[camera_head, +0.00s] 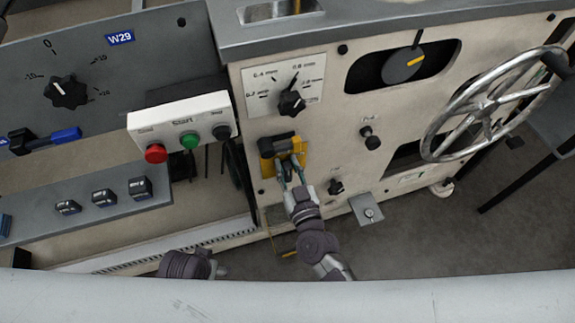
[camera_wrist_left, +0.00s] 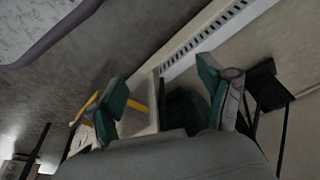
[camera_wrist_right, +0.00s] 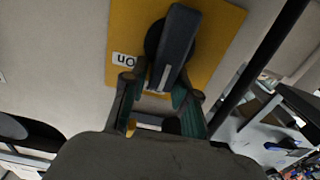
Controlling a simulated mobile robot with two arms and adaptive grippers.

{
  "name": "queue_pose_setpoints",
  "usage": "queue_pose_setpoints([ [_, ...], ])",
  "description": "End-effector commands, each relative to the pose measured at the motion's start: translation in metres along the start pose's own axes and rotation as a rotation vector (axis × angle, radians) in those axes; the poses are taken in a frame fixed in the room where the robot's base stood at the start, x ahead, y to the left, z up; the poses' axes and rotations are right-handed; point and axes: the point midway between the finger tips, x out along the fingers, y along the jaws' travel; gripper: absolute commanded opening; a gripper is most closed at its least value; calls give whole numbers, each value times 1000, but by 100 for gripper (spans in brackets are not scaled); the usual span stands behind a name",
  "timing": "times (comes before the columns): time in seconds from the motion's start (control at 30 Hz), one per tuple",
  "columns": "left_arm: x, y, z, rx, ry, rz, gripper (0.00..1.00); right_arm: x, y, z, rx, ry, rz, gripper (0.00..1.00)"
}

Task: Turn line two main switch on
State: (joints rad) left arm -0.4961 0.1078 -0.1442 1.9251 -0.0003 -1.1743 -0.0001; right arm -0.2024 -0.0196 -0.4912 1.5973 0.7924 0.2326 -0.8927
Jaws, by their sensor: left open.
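The main switch is a dark rotary handle (camera_head: 276,146) on a yellow plate (camera_head: 304,158), low on the cream machine panel. In the right wrist view the handle (camera_wrist_right: 178,40) runs lengthwise towards my gripper, and an "On" label (camera_wrist_right: 124,60) sits upside down to its left. My right gripper (camera_wrist_right: 162,88) has its fingertips close on both sides of the handle's near end; in the head view it reaches the switch from below (camera_head: 291,167). My left gripper (camera_wrist_left: 162,85) is open and empty, low in the head view, away from the switch.
A button box (camera_head: 183,126) with red, green and black buttons stands left of the switch. A dial (camera_head: 291,103) sits above it and a small black knob (camera_head: 336,187) to its lower right. A large handwheel (camera_head: 495,103) projects at the right. Open floor (camera_head: 430,245) lies below.

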Motion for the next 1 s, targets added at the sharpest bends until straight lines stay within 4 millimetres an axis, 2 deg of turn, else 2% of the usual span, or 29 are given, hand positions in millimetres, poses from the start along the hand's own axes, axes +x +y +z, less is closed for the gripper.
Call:
queue_pose_setpoints([
  [0.03, 0, 0, 0, 0, 0, 0, 80, 0, 0, 1, 0, -3, -1, 8],
  [0.1, 0, 0, 0, 0, 0, 0, 80, 0, 0, 2, 0, -4, -1, 0],
  [0.57, 1, 0, 1, 0, 0, 0, 80, -2, 1, 5, 45, -11, -3, 0],
  [0.77, 9, 0, 5, 1, -4, 0, 80, -2, 4, 6, 159, -15, -4, 0],
  [1.0, 22, 0, 13, 2, -16, 1, 80, -2, 10, 9, 372, -17, -3, 0],
])
